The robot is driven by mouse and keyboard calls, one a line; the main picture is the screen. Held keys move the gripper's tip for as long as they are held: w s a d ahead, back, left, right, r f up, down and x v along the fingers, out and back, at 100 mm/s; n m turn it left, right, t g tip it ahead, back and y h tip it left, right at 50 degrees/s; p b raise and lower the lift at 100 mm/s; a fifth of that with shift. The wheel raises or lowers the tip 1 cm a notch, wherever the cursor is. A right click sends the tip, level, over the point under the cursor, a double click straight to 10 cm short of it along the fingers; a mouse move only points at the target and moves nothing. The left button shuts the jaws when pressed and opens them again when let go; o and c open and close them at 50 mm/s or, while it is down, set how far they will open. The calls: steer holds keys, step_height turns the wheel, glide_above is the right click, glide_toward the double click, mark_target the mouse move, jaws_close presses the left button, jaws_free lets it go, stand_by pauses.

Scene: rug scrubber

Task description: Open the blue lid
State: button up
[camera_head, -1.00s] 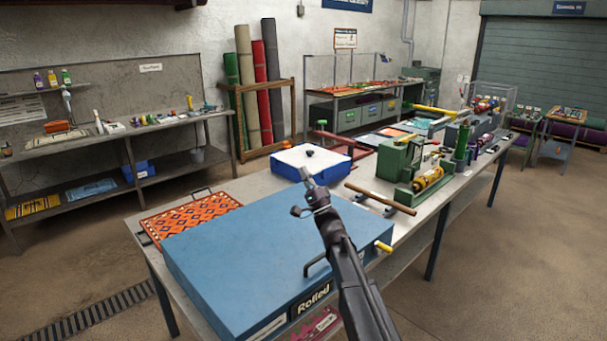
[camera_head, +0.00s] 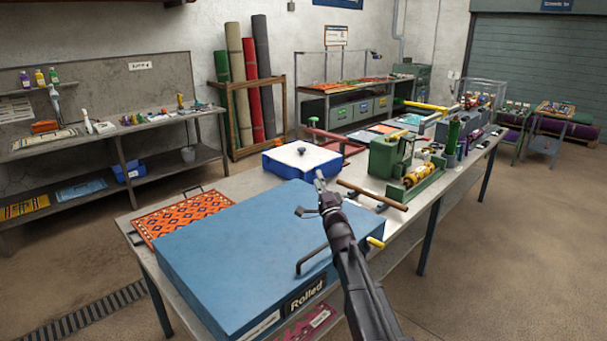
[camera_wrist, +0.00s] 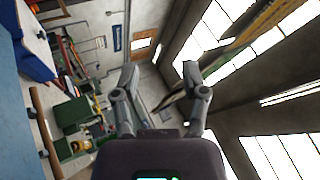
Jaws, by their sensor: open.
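The large blue lid (camera_head: 235,250) lies flat and shut on a box at the near end of the workbench, and a dark bar handle (camera_head: 312,260) stands out near its front right edge. My gripper (camera_head: 311,193) is above and beyond the lid's right part, apart from the handle and pointing away from it. In the wrist view my gripper's (camera_wrist: 161,75) two fingers are spread with nothing between them. A blue surface, likely the lid, shows at the left edge there (camera_wrist: 10,110). My arm crosses in front of the box's right end.
A smaller blue box with a white top (camera_head: 300,157) stands behind the lid. An orange patterned rug (camera_head: 180,215) lies at left. A wooden bar (camera_head: 372,194) and a green machine (camera_head: 395,160) are at right. A yellow grip (camera_head: 375,242) sticks out at the box's right end.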

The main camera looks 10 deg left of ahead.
steer(key=s+d+f+n+g+h, duration=0.1)
steer(key=s+d+f+g+h, duration=0.3)
steer(key=d+f, duration=0.45)
steer(key=s+d+f+n+g+h, duration=0.25)
steer(key=d+f+g+h, duration=0.25)
steer(key=d+f+h, duration=0.3)
steer(key=s+d+f+n+g, duration=0.2)
steer(key=s+f+g, duration=0.2)
steer(key=s, duration=0.5)
steer(key=s+d+f+n+g, duration=0.2)
steer(key=s+f+n+g, duration=0.1)
steer(key=s, duration=0.6)
steer(key=s+d+f+n+g+y, duration=0.1)
steer(key=s+d+f+n+g, duration=0.2)
steer(key=s, duration=0.6)
steer(key=f+g, duration=0.1)
steer(key=g, duration=0.1)
steer(key=shift+f+g, duration=0.3)
steer(key=shift+f, duration=0.05)
steer(key=shift+a, duration=0.25)
steer(key=shift+s+a, duration=0.1)
